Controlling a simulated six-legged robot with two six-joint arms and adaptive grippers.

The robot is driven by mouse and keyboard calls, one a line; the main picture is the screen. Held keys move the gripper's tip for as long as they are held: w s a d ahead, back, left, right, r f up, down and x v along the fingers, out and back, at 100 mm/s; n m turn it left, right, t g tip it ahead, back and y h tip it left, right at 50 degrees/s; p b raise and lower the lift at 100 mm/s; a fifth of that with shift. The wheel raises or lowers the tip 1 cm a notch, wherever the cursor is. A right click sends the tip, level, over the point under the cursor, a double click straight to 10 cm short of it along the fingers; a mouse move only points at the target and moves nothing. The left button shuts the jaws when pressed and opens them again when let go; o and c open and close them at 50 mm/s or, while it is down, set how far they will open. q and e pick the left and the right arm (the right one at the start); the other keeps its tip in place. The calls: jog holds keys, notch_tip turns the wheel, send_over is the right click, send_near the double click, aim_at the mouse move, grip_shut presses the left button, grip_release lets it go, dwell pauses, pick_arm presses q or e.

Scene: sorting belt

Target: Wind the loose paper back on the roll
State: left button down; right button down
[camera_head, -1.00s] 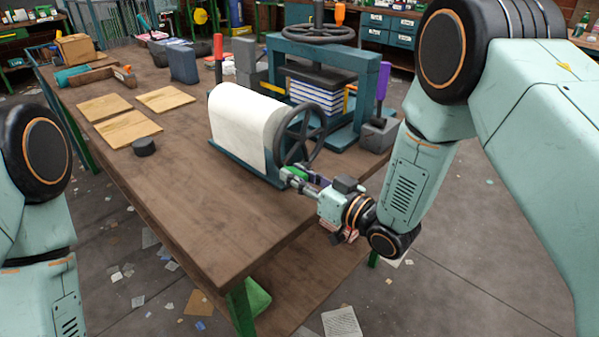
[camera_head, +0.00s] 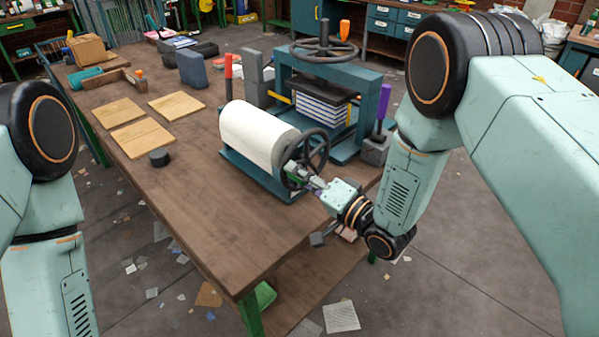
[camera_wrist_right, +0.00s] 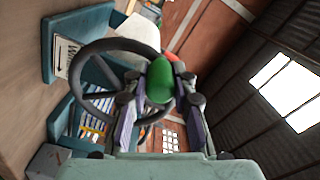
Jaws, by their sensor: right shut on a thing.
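The white paper roll (camera_head: 258,132) lies on a teal stand (camera_head: 262,178) at the table's front right edge; paper covers its front side. A dark spoked hand wheel (camera_head: 325,146) is on the roll's right end. In the right wrist view, the gripper (camera_wrist_right: 160,98) is shut on the wheel's green handle (camera_wrist_right: 159,78), with a finger on each side. The wheel (camera_wrist_right: 82,88) and part of the white roll (camera_wrist_right: 138,32) show behind it. My left gripper is out of view.
A teal press (camera_head: 335,68) with a stack of sheets stands behind the roll. A purple-handled tool (camera_head: 383,105) stands in a grey block at its right. Wooden boards (camera_head: 140,137) and a black puck (camera_head: 159,157) lie to the left. The table's front left is clear.

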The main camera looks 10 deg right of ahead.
aim_at(297, 147)
jog(key=m, duration=0.1)
jog(key=r+m+p, duration=0.1)
jog(key=d+r+m+p, duration=0.1)
jog(key=shift+w+r+m, duration=0.25)
jog(key=shift+w+m, duration=0.15)
jog(key=shift+w+d+r+m+p, duration=0.35)
jog(key=shift+m+p, duration=0.1)
jog(key=shift+m, duration=0.5)
jog(key=shift+w+d+r+m+p, duration=0.2)
jog(key=shift+d+r+m+p, duration=0.2)
jog(key=shift+m, duration=0.55)
jog(key=c, duration=1.1)
grip_release()
jog(key=shift+f, duration=0.1)
jog(key=v, duration=1.2)
